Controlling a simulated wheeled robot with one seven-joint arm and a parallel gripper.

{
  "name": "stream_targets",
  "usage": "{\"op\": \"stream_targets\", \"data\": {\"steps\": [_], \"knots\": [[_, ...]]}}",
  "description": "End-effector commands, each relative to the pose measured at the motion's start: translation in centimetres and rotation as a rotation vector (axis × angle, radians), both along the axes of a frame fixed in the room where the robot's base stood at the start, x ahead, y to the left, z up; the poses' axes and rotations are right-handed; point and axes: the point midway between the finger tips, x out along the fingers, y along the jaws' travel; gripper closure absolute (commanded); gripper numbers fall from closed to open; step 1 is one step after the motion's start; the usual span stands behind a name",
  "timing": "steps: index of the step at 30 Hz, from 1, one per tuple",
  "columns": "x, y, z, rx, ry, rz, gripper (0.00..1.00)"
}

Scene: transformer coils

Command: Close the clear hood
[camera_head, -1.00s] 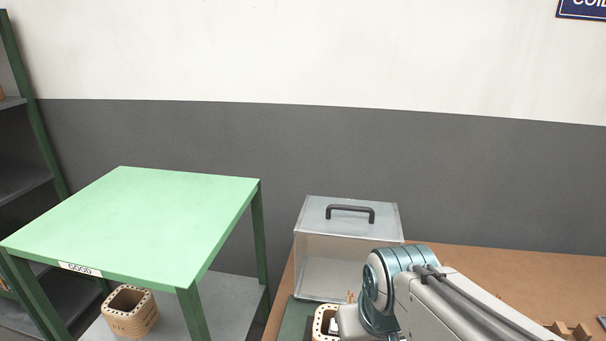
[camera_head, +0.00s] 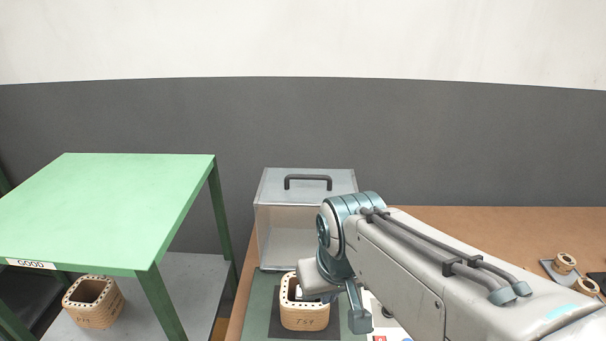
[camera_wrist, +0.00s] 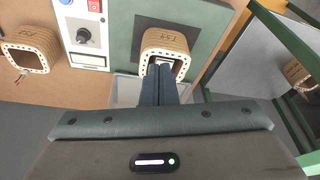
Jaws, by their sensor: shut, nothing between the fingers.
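The clear hood (camera_head: 275,222) is a transparent box with a dark handle (camera_head: 308,178) on its top face. It stands at the back left of the brown bench. A wooden coil block marked T59 (camera_head: 304,316) sits on a dark pad in front of the hood; the block also shows in the wrist view (camera_wrist: 165,45). My gripper's fingers are together and empty in the wrist view (camera_wrist: 160,72), seen against the block's opening; whether they touch it I cannot tell. In the head view my arm covers part of the hood's right side.
A green table with a GOOD label (camera_head: 31,264) stands left, with another coil block (camera_head: 94,303) on its lower shelf. A panel with a knob (camera_wrist: 84,36) and another coil (camera_wrist: 27,53) show in the wrist view.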

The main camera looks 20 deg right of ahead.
Motion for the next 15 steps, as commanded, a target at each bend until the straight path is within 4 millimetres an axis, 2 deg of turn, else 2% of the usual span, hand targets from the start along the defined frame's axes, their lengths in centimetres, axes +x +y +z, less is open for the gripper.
{"op": "stream_targets", "data": {"steps": [5, 9, 15], "knots": [[5.2, -0.6, 4.3, 0.006, 0.025, -0.04, 1.0], [10.4, -1.6, 7.7, 0.011, 0.05, -0.08, 1.0], [17.7, -3.4, 11.2, 0.017, 0.086, -0.137, 1.0]]}}
